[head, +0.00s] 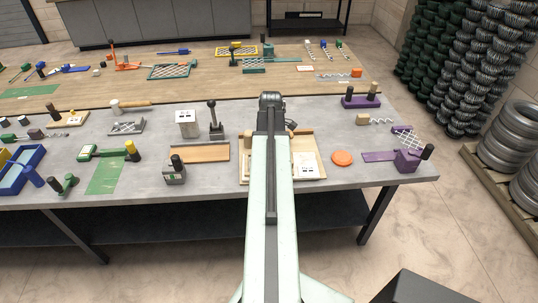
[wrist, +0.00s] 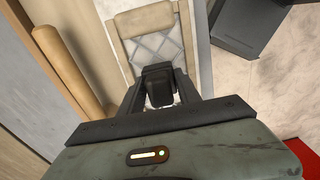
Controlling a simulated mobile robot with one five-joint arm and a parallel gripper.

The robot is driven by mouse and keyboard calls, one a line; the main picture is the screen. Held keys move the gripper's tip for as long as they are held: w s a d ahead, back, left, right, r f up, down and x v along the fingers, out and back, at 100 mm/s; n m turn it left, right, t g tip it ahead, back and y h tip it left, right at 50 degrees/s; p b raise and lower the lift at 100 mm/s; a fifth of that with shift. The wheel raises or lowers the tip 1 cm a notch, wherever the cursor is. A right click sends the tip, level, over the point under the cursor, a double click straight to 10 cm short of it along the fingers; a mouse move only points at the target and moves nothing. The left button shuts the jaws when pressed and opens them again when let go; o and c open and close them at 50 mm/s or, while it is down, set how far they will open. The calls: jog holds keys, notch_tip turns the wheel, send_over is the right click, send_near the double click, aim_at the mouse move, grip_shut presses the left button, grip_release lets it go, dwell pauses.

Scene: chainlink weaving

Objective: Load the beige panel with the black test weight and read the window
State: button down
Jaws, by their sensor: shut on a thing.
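My gripper (wrist: 158,88) is shut on a small black block, which looks like the black test weight (wrist: 159,94). The beige panel (wrist: 133,27) lies beyond the jaws in the wrist view, a beige frame around grey diamond mesh. The weight overlaps the panel's near part in that view; I cannot tell whether they touch. In the head view my gripper (head: 270,100) is above the grey table's far part, and my arm hides most of what lies below it. No readable window shows on the panel.
A beige tray (head: 321,176) with a white marked card (head: 306,165) lies partly under my arm. An orange disc (head: 342,158) and a purple fixture (head: 407,161) are to the right. A white box (head: 187,124) and a black-handled stand (head: 216,130) are to the left.

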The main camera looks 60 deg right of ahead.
jog(key=shift+f+b, duration=0.6)
jog(key=c, duration=0.8)
grip_release()
jog(key=shift+o, duration=0.2)
jog(key=shift+r, duration=0.1)
notch_tip(320, 180, up, 8)
jog(key=p, duration=0.8)
jog(key=shift+s, duration=0.1)
